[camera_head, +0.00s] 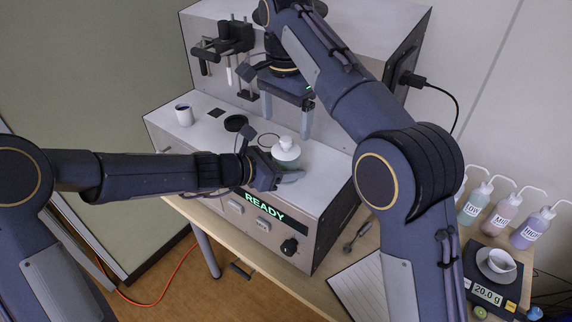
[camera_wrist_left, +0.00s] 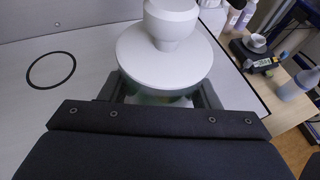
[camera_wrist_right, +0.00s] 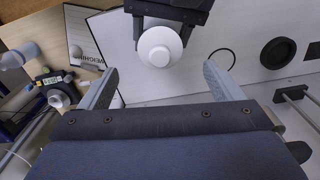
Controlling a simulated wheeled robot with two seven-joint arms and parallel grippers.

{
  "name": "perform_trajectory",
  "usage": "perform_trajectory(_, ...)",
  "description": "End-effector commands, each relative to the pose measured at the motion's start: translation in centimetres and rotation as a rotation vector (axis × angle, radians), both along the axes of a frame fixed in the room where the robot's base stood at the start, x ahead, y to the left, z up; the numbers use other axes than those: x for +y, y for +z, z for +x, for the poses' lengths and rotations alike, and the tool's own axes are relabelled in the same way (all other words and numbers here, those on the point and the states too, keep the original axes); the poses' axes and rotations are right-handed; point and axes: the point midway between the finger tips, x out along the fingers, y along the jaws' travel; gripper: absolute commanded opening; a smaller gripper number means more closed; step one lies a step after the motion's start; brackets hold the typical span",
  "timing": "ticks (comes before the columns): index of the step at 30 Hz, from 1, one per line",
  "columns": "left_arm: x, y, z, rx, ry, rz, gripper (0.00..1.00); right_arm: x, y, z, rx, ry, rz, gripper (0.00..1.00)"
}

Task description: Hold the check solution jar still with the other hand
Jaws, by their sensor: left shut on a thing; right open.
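The check solution jar (camera_head: 287,152) stands upright on the analyser's deck, with a white lid topped by a white knob. My left gripper (camera_head: 285,172) is shut around the jar's body from the left. In the left wrist view the wide white lid (camera_wrist_left: 165,58) sits above the fingers, and a little greenish jar body shows under it. My right gripper (camera_head: 288,117) is open and empty above the jar, pointing down. In the right wrist view the jar's round white lid (camera_wrist_right: 159,46) lies between and beyond the open fingers (camera_wrist_right: 160,80).
The analyser (camera_head: 240,165) shows READY on its front. A dark round well (camera_head: 235,123), a thin black ring (camera_head: 269,141) and a white cup (camera_head: 184,115) are on its deck. Wash bottles (camera_head: 500,212) and a scale (camera_head: 494,270) reading 20.0 g stand right.

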Motion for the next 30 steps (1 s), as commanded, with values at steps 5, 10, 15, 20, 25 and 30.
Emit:
perform_trajectory(5, 0.1, -0.7, -0.2, 0.012, 0.001, 0.009, 0.29, -0.1, 1.4, -0.5, -0.032, 0.073, 0.003, 0.64)
perform_trajectory(10, 0.2, -0.7, -0.2, 0.012, 0.001, 0.009, 0.29, -0.5, 3.7, -2.1, -0.164, 0.374, -0.012, 0.52)
perform_trajectory(15, 0.2, -0.7, -0.2, 0.012, 0.001, 0.009, 0.29, -0.8, 5.4, -4.0, -0.303, 0.706, -0.063, 0.52)
perform_trajectory(20, 0.1, -0.7, -0.2, 0.012, 0.001, 0.009, 0.29, -0.9, 6.0, -5.0, -0.376, 0.886, -0.107, 0.52)
perform_trajectory(25, 0.1, -0.7, -0.2, 0.011, 0.001, 0.008, 0.29, -0.9, 4.8, -4.6, -0.386, 0.923, -0.118, 0.52)
perform_trajectory(30, 0.1, -0.7, -0.2, 0.011, 0.001, 0.008, 0.29, -0.7, 2.0, -3.5, -0.383, 0.920, -0.118, 0.52)
